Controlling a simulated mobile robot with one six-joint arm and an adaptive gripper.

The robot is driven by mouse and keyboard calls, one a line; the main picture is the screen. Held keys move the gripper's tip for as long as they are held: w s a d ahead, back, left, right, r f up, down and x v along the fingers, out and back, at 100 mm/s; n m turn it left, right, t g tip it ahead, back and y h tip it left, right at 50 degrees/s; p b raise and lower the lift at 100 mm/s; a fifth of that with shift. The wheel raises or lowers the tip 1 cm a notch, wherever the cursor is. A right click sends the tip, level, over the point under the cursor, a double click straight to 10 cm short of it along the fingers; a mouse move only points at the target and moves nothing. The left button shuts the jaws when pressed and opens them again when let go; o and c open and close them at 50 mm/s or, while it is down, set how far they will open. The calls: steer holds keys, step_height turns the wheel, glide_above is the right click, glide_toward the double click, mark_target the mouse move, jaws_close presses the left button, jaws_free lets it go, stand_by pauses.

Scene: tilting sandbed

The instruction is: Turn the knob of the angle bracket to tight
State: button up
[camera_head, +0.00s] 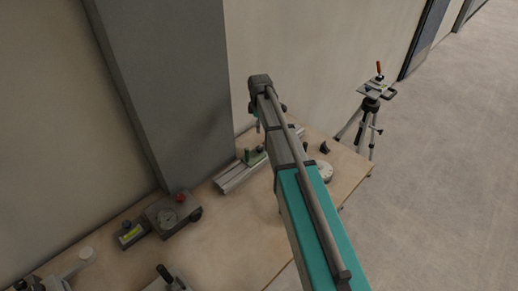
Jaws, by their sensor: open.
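A grey slotted rail (241,176) lies on the table near the wall. A small green upright piece (250,157) stands on it and looks like the angle bracket, but I cannot be sure. Its knob is too small to make out, and I cannot tell how tight it is. My arm reaches over the table and covers part of the rail's right end. My gripper (257,122) shows only in part below the arm's far end, open, with the rest hidden. In the picture it is above the green piece; its height over the table is unclear.
A grey pillar (170,90) stands behind. A tripod (371,105) stands right of the table.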

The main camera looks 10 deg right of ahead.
mark_target(259, 148)
steer(key=shift+f+b, duration=6.05)
steer(key=shift+f, duration=0.2)
jaws_close()
steer(key=shift+m, duration=0.4)
jaws_free()
